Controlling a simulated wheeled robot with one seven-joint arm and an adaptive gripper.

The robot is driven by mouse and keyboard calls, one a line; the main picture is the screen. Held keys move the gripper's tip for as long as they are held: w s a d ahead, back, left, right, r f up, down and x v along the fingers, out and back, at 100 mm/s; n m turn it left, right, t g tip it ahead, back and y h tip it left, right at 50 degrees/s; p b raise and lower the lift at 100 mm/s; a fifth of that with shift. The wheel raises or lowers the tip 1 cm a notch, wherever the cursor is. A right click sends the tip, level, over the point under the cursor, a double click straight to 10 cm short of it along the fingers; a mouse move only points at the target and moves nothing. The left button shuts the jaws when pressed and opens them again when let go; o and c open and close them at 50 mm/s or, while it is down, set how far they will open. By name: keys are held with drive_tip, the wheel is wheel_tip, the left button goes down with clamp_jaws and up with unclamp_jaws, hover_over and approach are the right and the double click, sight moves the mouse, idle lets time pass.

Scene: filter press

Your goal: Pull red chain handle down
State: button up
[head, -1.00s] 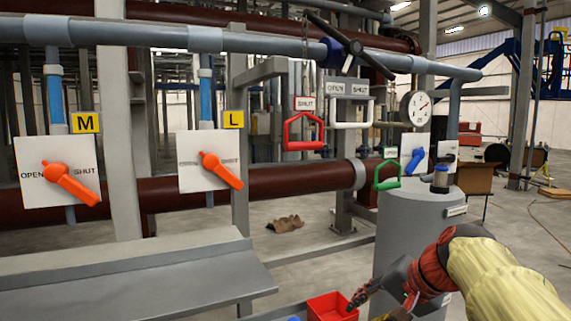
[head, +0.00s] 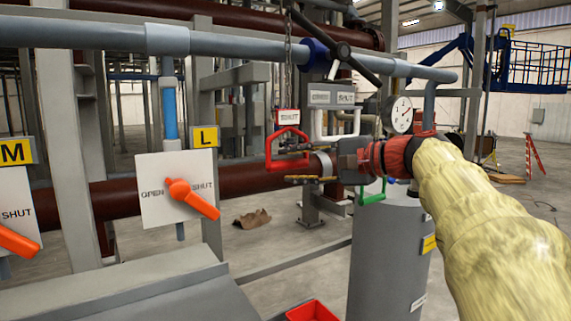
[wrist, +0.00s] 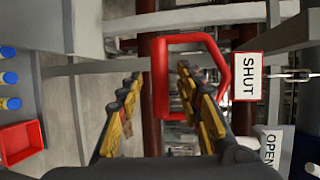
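The red chain handle (head: 270,150) is a red loop hanging under a SHUT tag (head: 288,117) on a chain. My gripper (head: 284,165) is open and empty, its fingers pointing left, level with the handle's lower part. The right finger overlaps part of the loop. I cannot tell whether they touch.
A white handle (head: 317,130) hangs right of the red one. A green handle (head: 373,194) is partly hidden behind my gripper. A grey tank (head: 385,260) stands below my arm. Orange valve L (head: 190,197) is at left. A red bin (head: 312,312) is low in front.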

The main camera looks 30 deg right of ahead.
drive_tip(key=shift+x, duration=1.35)
drive_tip(key=shift+s, duration=0.15)
drive_tip(key=shift+c, duration=1)
drive_tip(key=c, duration=0.7)
drive_tip(key=shift+f, duration=0.1)
clamp_jaws()
